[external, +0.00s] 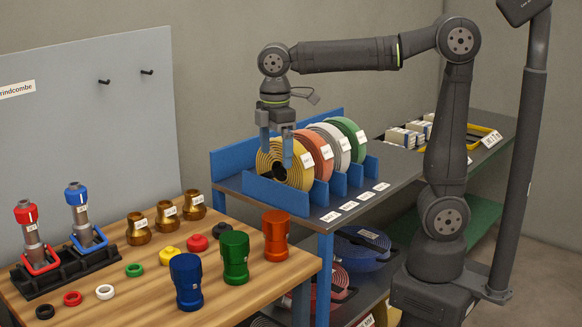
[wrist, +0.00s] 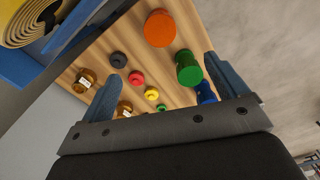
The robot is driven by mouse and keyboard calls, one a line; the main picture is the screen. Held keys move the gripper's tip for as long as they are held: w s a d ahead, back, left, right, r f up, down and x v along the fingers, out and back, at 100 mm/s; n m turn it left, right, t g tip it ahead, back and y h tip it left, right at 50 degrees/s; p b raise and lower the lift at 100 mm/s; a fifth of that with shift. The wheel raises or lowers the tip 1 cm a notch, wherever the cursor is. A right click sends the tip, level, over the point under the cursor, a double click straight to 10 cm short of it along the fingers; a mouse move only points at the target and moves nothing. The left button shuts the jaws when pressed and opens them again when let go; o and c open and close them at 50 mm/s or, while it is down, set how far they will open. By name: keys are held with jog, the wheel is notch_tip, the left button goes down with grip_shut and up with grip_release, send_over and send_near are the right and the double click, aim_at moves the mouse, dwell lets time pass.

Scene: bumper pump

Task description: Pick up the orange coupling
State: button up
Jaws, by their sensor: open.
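The orange coupling (external: 276,234) stands upright on the wooden table near its right edge. In the wrist view the orange coupling (wrist: 160,29) shows from above as a round top, ahead of my fingers.
A green coupling (external: 235,257) and a blue coupling (external: 187,281) stand left of the orange one. Red, yellow and black caps (external: 198,244) lie behind. The blue rack (external: 262,196) with hose coils borders the table's right side.

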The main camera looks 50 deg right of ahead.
aim_at(276, 216)
notch_tip(276, 216, down, 15)
jog(key=shift+r+m, duration=0.15)
jog(key=shift+m, duration=0.95)
notch_tip(276, 216, down, 5)
jog(key=shift+a, duration=0.1)
jog(key=shift+c, duration=0.4)
jog(key=c, duration=1.2)
jog(key=shift+r, duration=0.1)
